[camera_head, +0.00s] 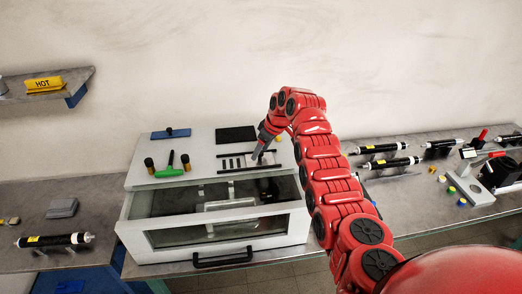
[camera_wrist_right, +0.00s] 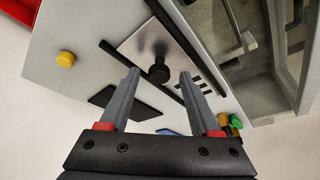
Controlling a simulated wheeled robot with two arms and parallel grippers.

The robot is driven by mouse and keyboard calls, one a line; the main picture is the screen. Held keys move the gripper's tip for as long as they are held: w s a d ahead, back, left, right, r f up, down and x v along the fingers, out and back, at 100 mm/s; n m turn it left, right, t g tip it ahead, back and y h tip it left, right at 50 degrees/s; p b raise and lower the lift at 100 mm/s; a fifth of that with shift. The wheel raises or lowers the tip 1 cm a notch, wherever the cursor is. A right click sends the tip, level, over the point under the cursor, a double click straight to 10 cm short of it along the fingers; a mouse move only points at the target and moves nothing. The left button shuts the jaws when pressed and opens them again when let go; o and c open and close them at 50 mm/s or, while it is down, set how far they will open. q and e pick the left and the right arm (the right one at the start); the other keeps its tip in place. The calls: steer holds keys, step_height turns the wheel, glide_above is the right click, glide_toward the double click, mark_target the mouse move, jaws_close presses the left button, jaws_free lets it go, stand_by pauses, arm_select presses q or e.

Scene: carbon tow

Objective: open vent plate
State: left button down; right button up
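The vent plate (camera_wrist_right: 138,46) is a flat silver plate with a black knob (camera_wrist_right: 159,72), lying between two black rails on top of the white cabinet (camera_head: 200,150). In the head view the plate (camera_head: 270,158) sits at the right end of the rails, with several dark slots (camera_head: 232,163) showing to its left. My right gripper (camera_wrist_right: 160,74) is open, its two fingers apart on either side of the knob in the wrist view. I cannot tell whether the fingertips reach down around it. In the head view the gripper hides the knob. My left gripper is not in view.
A green T-handle (camera_head: 170,171), black-and-yellow knobs, a blue plate (camera_head: 170,134) and a black pad (camera_head: 236,134) are on the cabinet top. A glass-windowed drawer with a black handle (camera_head: 222,258) stands out at the front. Black cylinders (camera_head: 390,163) lie to the right.

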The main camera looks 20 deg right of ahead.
steer(key=shift+s+d+r, duration=0.1)
steer(key=shift+r, duration=0.15)
steer(key=b+v, duration=0.6)
steer(key=v, duration=1)
steer(key=shift+s+r, duration=0.25)
steer(key=shift+r, duration=0.1)
